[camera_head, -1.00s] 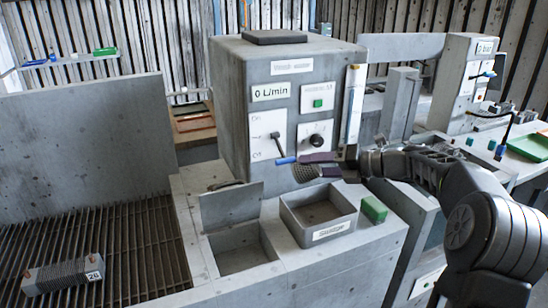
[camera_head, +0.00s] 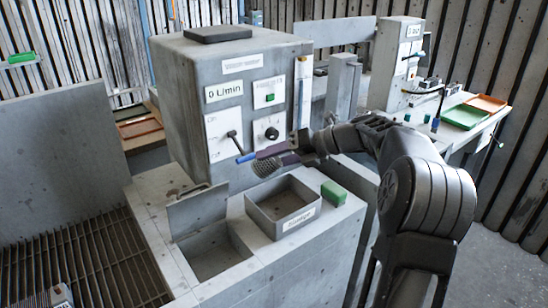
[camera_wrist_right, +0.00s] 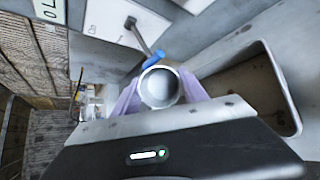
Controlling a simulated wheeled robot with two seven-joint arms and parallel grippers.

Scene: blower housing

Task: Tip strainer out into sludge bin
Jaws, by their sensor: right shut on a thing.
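My right gripper (camera_head: 272,153) has purple fingers and is shut on the strainer. The strainer (camera_head: 266,168) is a dark mesh cup that hangs tilted under the fingers, above the back left of the sludge bin. In the right wrist view a round, pale metal end (camera_wrist_right: 160,88), apparently the strainer's, sits between the fingers. The sludge bin (camera_head: 268,226) is an open grey box with a label on its front. What I see of its inside looks empty. The inside of the strainer is hidden. My left gripper is not in view.
A blue-tipped lever (camera_head: 246,158) on the housing panel (camera_head: 222,135) is very close to the fingers. An open hatch with a raised lid (camera_head: 197,210) lies left of the bin. A green block (camera_head: 333,193) stands right of it. A slatted grate (camera_head: 85,260) is at left.

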